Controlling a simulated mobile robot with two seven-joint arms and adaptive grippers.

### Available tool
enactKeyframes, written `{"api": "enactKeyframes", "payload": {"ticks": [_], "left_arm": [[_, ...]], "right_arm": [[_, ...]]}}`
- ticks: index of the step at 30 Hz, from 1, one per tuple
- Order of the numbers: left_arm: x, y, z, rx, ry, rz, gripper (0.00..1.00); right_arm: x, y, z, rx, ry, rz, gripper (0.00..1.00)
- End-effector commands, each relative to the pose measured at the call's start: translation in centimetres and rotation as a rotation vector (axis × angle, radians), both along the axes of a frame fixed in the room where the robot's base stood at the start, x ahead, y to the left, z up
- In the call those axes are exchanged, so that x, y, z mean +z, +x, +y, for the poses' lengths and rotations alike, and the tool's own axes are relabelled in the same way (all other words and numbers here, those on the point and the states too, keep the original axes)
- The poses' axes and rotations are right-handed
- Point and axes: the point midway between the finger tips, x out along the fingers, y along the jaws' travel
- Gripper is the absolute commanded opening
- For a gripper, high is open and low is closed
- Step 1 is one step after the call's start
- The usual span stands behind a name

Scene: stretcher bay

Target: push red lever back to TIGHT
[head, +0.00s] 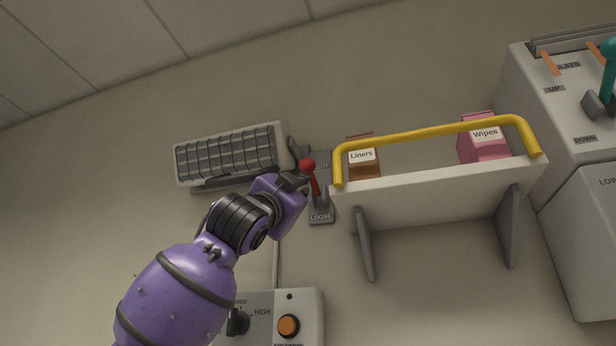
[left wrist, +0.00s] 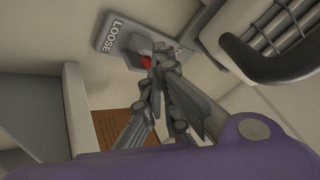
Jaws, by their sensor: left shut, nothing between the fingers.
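The red lever (head: 308,165) has a round knob and stands out from a grey wall plate (head: 321,216). The plate's lower end reads LOOSE; the label at its upper end is mostly hidden and unreadable. My left gripper (head: 298,181) is shut and empty, just left of the lever's shaft, below the knob. In the left wrist view the shut fingertips (left wrist: 160,62) lie in front of the lever, and only a bit of red (left wrist: 145,63) shows beside them near the LOOSE plate (left wrist: 117,33). I cannot tell whether they touch. My right gripper is not in view.
A shelf (head: 440,191) with a yellow rail (head: 430,134) stands close right of the lever, holding Liners (head: 362,164) and Wipes (head: 485,147) boxes. A ribbed grey unit (head: 225,155) is on the left. A control box with an orange button (head: 288,326) is below.

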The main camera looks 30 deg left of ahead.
Motion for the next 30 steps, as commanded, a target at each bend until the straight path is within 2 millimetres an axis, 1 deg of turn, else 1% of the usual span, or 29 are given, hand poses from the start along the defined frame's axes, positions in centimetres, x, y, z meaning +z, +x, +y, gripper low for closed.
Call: {"api": "enactKeyframes", "payload": {"ticks": [6, 17, 27, 30], "left_arm": [[0.3, 0.0, 0.0, -0.001, 0.0, -0.001, 0.0], [0.1, 0.0, 0.0, 0.0, 0.0, 0.0, 0.0], [-1.7, -0.1, 0.1, 0.002, 0.0, 0.001, 0.0], [-1.9, -0.2, 0.1, 0.001, 0.0, 0.001, 0.0]], "right_arm": [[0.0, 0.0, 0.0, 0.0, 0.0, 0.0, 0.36], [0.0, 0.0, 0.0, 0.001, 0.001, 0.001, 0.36], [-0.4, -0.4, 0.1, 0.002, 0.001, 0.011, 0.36], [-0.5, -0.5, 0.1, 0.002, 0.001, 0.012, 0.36]]}}
